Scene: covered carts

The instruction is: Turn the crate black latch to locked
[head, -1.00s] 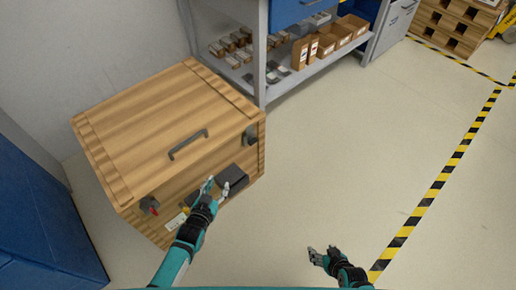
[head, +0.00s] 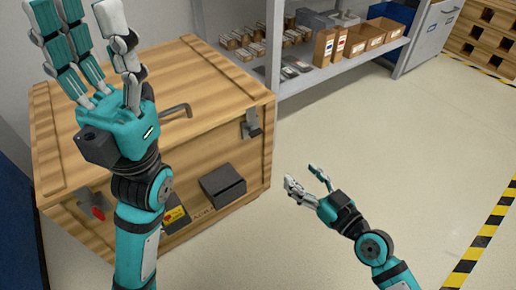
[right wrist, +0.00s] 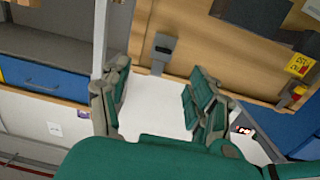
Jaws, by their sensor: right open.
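The wooden crate (head: 205,85) stands closed, with a grey bar handle on its lid. The black latch (head: 251,124) is at the right end of its front, near the lid seam. It also shows in the right wrist view (right wrist: 162,52), beyond my fingers. I cannot tell its lock state. A second latch with a red part (head: 96,211) is at the front left, partly hidden by my left arm. My right gripper (head: 303,178) is open and empty, in front of and below the black latch, apart from it. My left gripper (head: 85,28) is raised before the lid, fingers spread, empty.
A dark box (head: 223,185) sticks out of the crate front, beside a yellow label (head: 174,214). A shelf unit (head: 275,50) with cartons (head: 325,47) stands behind at the right. The floor (head: 400,130) right of the crate is clear.

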